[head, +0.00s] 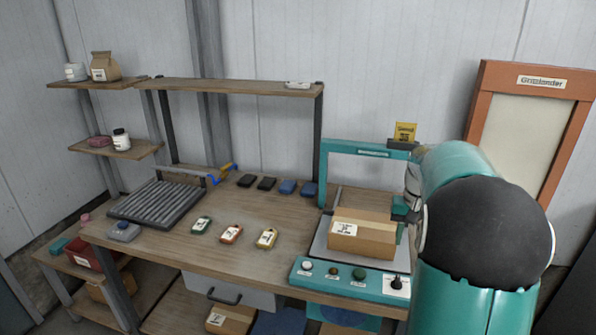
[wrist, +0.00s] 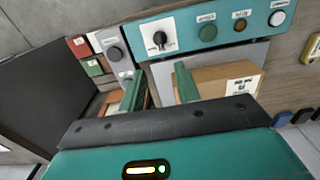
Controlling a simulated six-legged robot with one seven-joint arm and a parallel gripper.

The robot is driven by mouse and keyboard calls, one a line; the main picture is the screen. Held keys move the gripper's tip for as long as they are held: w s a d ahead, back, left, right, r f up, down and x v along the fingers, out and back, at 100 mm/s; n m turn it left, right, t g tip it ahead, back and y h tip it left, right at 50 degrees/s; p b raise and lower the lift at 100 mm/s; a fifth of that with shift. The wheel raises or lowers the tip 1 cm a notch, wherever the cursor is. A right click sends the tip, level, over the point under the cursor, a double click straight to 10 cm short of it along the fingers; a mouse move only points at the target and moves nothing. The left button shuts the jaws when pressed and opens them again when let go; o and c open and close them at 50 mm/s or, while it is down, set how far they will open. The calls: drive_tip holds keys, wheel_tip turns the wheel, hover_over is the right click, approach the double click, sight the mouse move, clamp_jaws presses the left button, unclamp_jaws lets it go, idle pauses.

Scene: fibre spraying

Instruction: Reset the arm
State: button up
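My arm is bent at the right of the head view and hides part of the bench behind it. My gripper (head: 402,210) is beside the right end of a cardboard box (head: 362,235) at the teal-framed machine (head: 345,147). In the wrist view my gripper (wrist: 160,85) shows two green fingers standing apart, with nothing held between them. The box also shows in the wrist view (wrist: 215,82), just right of the right finger. I cannot tell whether that finger touches it.
The machine's control panel (head: 350,282) has buttons and a knob. On the wooden bench (head: 180,250) lie three labelled handheld devices (head: 232,234), several dark and blue blocks (head: 266,184) and a grey roller rack (head: 157,203). A framed board (head: 530,125) stands behind my arm.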

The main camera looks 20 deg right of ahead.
drive_tip(key=shift+a, duration=0.1)
drive_tip(key=s+a+r+n+t, duration=0.1)
drive_tip(key=s+a+r+n, duration=0.2)
drive_tip(key=a, duration=0.6)
drive_tip(key=s+a+r+t, duration=0.25)
drive_tip(key=a+r, duration=0.25)
drive_tip(key=a, duration=0.5)
drive_tip(key=s+a+f+n+t, duration=0.2)
drive_tip(key=s+a+n, duration=0.1)
drive_tip(key=s+a, duration=0.8)
drive_tip(key=shift+s+a+n, duration=0.25)
drive_tip(key=shift+a+n, duration=0.05)
